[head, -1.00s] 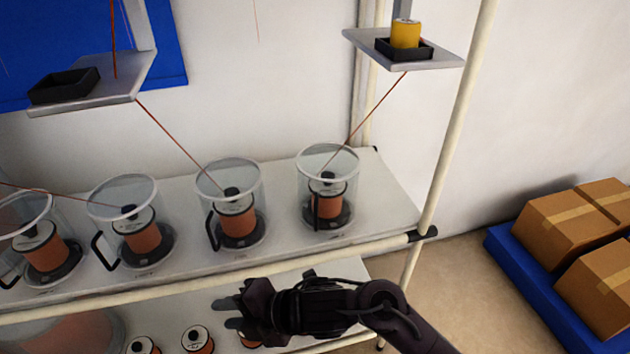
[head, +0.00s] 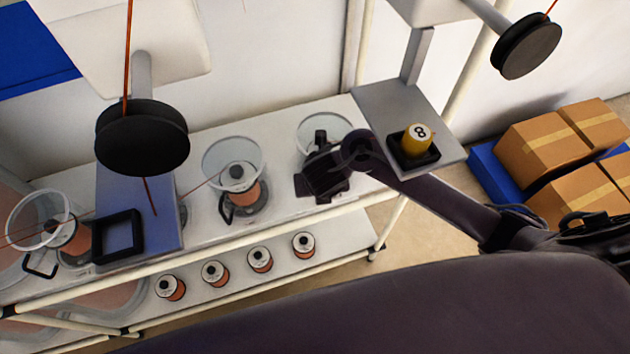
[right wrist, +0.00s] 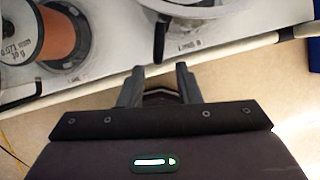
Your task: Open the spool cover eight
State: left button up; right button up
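The rightmost clear spool cover (head: 325,128) stands on the upper shelf, largely hidden behind my right gripper (head: 318,178) in the head view. A yellow cylinder marked 8 (head: 416,140) sits in a black tray to its right. In the right wrist view, the lower part of the cover (right wrist: 188,12), its dark handle (right wrist: 160,40) and a label that seems to read LINE 8 (right wrist: 188,44) show at the top. My right gripper (right wrist: 158,84) is open and empty, its fingers apart, just short of the shelf edge below the handle. My left gripper is not in view.
Another covered spool (head: 236,175) stands to the left on the upper shelf (head: 285,200). Several bare spools (head: 260,259) line the lower shelf. A grey plate (head: 372,103) overhangs beside my right arm. Cardboard boxes (head: 545,150) are at the right.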

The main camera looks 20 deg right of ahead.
jog(key=b+x, duration=0.1)
jog(key=x, duration=0.5)
jog(key=shift+w+r, duration=0.1)
jog(key=shift+w, duration=0.05)
jog(key=shift+s+r, duration=0.2)
jog(key=shift+s, duration=0.1)
jog(key=shift+w+f, duration=0.1)
jog(key=shift+w, duration=0.05)
grip_shut()
